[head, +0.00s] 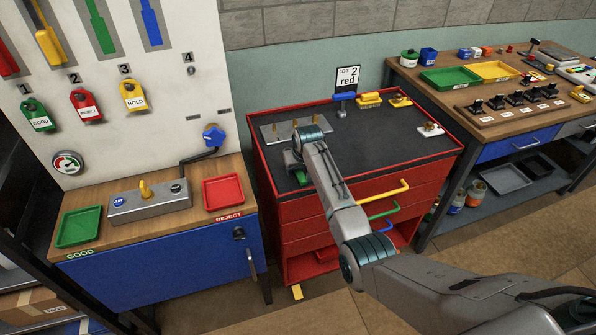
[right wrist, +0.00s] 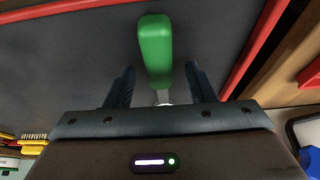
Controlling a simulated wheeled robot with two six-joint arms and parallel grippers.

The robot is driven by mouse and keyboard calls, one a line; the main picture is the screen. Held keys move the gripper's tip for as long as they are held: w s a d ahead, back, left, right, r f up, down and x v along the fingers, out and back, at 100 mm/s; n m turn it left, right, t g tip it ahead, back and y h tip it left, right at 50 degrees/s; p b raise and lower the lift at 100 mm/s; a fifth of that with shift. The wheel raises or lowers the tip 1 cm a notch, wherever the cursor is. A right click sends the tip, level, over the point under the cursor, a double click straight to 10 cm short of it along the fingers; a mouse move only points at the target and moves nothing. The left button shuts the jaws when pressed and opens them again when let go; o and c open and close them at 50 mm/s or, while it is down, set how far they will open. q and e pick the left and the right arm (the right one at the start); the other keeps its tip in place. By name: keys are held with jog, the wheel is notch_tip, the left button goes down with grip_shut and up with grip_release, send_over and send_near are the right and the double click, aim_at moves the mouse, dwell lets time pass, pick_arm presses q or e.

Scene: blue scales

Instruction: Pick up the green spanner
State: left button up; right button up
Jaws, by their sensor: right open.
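The green spanner shows in the right wrist view as a thick green handle (right wrist: 155,52) with a short bit of bright metal at its near end. The rest of it is hidden behind my gripper. It lies on the dark top of the red tool cabinet; in the head view a bit of its green (head: 302,178) shows beside my gripper. My right gripper (head: 296,171) is low over the cabinet top. Its two fingers (right wrist: 159,88) are open, one on each side of the spanner, with gaps to both. My left gripper is in neither view.
The red cabinet's raised rim (head: 262,165) surrounds the top. A grey block with brass pegs (head: 295,130) stands just behind my gripper. A blue-handled tool (head: 343,97) and yellow items (head: 370,99) lie at the back.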

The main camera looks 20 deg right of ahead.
grip_shut()
jog(key=shift+r, duration=0.1)
